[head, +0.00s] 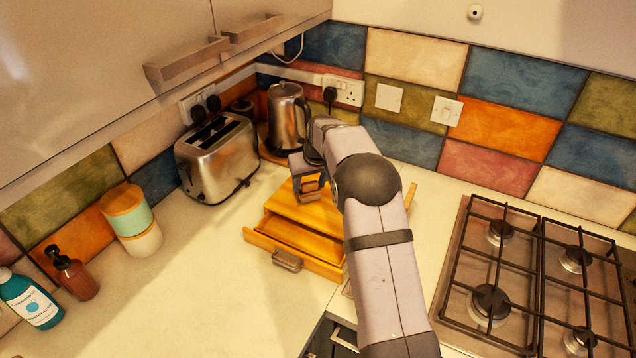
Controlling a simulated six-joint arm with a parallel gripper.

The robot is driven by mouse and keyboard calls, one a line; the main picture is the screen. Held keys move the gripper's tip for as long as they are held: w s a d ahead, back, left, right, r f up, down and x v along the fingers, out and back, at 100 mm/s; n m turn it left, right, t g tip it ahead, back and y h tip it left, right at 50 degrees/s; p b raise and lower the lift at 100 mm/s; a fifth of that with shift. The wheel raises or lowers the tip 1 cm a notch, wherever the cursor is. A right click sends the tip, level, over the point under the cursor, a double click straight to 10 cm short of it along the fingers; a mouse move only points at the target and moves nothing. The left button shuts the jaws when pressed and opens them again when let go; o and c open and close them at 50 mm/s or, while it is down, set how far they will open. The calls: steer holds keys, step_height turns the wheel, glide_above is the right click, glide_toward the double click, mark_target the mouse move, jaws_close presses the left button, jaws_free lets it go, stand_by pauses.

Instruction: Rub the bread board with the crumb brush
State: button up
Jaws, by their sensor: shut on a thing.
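The bread board (330,213) is a wooden slab on the counter, with a shallow drawer (308,239) pulled out at its front. The drawer has a metal handle (287,261). My gripper (308,187) is over the board's back left part, pointing down, shut on the crumb brush. Little of the brush shows between the dark fingers, and its bristles cannot be made out. I cannot tell whether the brush touches the board. My arm hides the board's right part.
A toaster (217,158) and a kettle (288,117) stand behind to the left. A gas hob (490,302) is at the right. A lidded canister (131,220), a brown bottle (72,274) and a teal bottle (30,301) stand at the far left. The left front counter is clear.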

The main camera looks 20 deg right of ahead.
steer(key=shift+w+a+p, duration=0.4)
steer(key=shift+w+a, duration=0.15)
steer(key=shift+a, duration=0.1)
steer(key=shift+w+d+r+p, duration=0.1)
steer(key=shift+w+d+p, duration=0.35)
steer(key=shift+w, duration=0.1)
steer(key=shift+s+d+f+b, duration=0.25)
steer(key=shift+s+d+b, duration=0.5)
steer(key=shift+d+b, duration=0.15)
steer(key=shift+s+d+b, duration=2.1)
steer(key=shift+s+d, duration=1.3)
steer(key=shift+s, duration=0.05)
steer(key=shift+w+d+r+p, duration=0.15)
steer(key=shift+d+r+p, duration=0.15)
steer(key=shift+p, duration=0.2)
steer(key=shift+w+d+p, duration=0.25)
steer(key=shift+p, duration=0.05)
steer(key=shift+w+a+f+p, duration=0.1)
steer(key=shift+w+a+p, duration=0.35)
steer(key=shift+w, duration=0.2)
steer(key=shift+w+a+p, duration=3.15)
steer(key=shift+w+a, duration=0.55)
steer(key=shift+a, duration=0.1)
step_height(320, 180, up, 2)
steer(key=shift+w+r+p, duration=0.1)
steer(key=shift+r+p, duration=0.05)
steer(key=shift+p, duration=0.35)
steer(key=shift+r+p, duration=1.95)
steer(key=shift+r, duration=0.9)
